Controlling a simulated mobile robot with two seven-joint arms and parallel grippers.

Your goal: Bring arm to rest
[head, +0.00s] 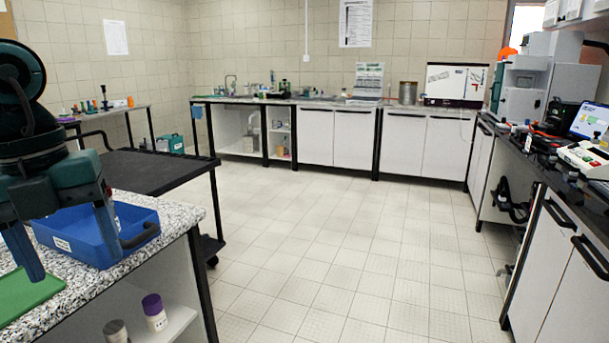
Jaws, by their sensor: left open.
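My left gripper (68,244) is at the left edge of the head view, at the end of my dark and teal arm. It points down with its two fingers spread apart, and nothing shows between them. It hangs in front of a blue tray (133,222) on the speckled counter (186,213). From this view I cannot tell whether a finger touches the tray. The gripper covers part of the tray. My right gripper is not in view.
A green mat (22,293) lies on the counter. A purple-lidded jar (155,312) stands on the shelf below. A dark cart (160,172) stands behind the counter. Benches line the back and right, with a blue-screened device (590,121) at right. The tiled floor (340,240) is clear.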

